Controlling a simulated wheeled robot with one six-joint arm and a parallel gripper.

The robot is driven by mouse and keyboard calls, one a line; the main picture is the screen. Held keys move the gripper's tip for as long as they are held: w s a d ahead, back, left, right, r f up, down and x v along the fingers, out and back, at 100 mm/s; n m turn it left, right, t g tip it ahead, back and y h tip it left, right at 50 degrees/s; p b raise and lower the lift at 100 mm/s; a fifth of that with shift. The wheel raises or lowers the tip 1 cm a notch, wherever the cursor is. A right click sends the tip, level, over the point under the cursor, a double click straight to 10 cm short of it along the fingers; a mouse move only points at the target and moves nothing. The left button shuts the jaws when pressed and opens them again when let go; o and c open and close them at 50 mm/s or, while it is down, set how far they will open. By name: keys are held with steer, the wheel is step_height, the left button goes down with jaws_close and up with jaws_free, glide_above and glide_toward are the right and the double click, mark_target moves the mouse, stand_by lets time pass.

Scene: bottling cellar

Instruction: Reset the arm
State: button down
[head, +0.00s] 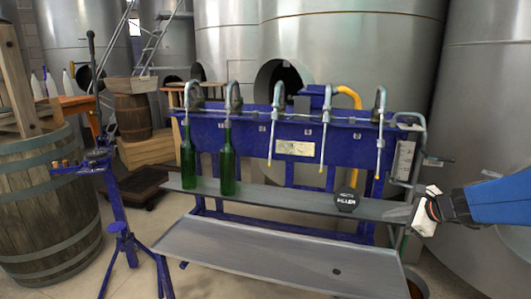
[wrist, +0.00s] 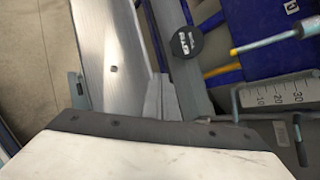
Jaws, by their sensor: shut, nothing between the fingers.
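My arm comes in from the right edge in the head view, with a blue sleeve and a white wrist part. My gripper (head: 400,213) is at the right end of the bottling machine's upper shelf (head: 290,199), its fingers shut and empty. In the wrist view the grey fingers (wrist: 160,98) lie together, pointing toward the shelf area. I cannot tell whether they touch the shelf. Two green bottles (head: 188,160) (head: 228,163) stand upright under the left spouts, well apart from my gripper.
The blue filler (head: 300,140) has several spouts and a black round knob (head: 346,200), also in the wrist view (wrist: 187,41). A lower tray (head: 280,255) sticks out in front. A blue corking stand (head: 118,215) and a barrel (head: 45,210) stand left. Steel tanks (head: 350,50) stand behind.

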steer(key=s+a+n+g, duration=0.4)
steer(key=s+a+n, duration=0.8)
steer(key=s+n, duration=0.15)
steer(key=s+d+f+n+h, duration=0.1)
steer(key=s+n+h, duration=0.1)
steer(key=s+n, duration=0.3)
steer(key=s+f+n+g+h, duration=0.1)
steer(key=s+f+n, duration=0.1)
steer(key=s+n, duration=0.3)
steer(key=s, duration=0.4)
steer(key=shift+d+h, duration=0.4)
steer(key=shift+n, duration=0.25)
